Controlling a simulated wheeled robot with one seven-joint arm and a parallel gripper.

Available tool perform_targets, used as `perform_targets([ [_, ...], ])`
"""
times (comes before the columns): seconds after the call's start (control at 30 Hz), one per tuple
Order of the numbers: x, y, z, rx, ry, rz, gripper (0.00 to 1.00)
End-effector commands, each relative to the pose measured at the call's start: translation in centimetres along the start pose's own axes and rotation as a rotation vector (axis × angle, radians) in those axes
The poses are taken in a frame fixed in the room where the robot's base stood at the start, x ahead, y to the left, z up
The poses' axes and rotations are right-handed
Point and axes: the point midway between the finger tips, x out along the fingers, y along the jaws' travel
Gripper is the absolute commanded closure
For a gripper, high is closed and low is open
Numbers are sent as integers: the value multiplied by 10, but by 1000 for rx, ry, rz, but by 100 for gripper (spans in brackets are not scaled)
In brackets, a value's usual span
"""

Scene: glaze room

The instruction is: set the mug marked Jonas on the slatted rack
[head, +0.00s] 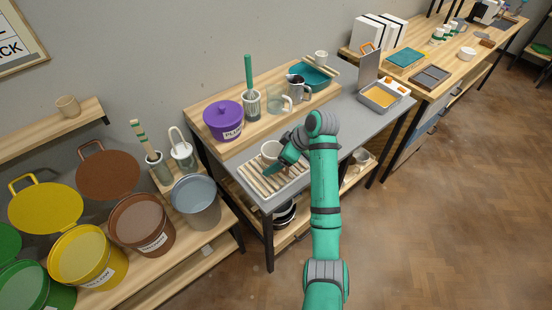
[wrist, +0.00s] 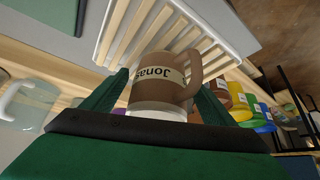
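The mug marked Jonas (wrist: 160,85) is brown with a white band at one end, and its name label faces the wrist camera. It also shows in the head view as a pale mug (head: 270,150) over the back part of the slatted rack (head: 259,186). The rack's pale slats (wrist: 138,28) fill the upper wrist view. My gripper (wrist: 160,92) has a green finger on each side of the mug and appears shut on it. The handle partly hides one finger. I cannot tell whether the mug touches the slats or is held just above them.
The rack lies on a grey table (head: 233,163). Behind it, a raised wooden shelf holds a purple lidded pot (head: 222,120), a glass jug (head: 277,101) and a metal pitcher (head: 297,88). A grey-blue bucket (head: 196,200) stands left of the table. The rack's front slats are bare.

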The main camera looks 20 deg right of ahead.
Motion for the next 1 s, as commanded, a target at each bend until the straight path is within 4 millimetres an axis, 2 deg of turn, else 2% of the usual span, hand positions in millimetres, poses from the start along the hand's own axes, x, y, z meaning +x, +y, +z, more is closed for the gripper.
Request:
perform_targets([
  [0.27,-8,1,-2,-1,1,3,21],
  [0.37,-22,1,-2,-2,1,3,21],
  [0.7,-89,2,-1,-1,-1,6,21],
  [1.0,-119,1,-1,0,-1,2,21],
])
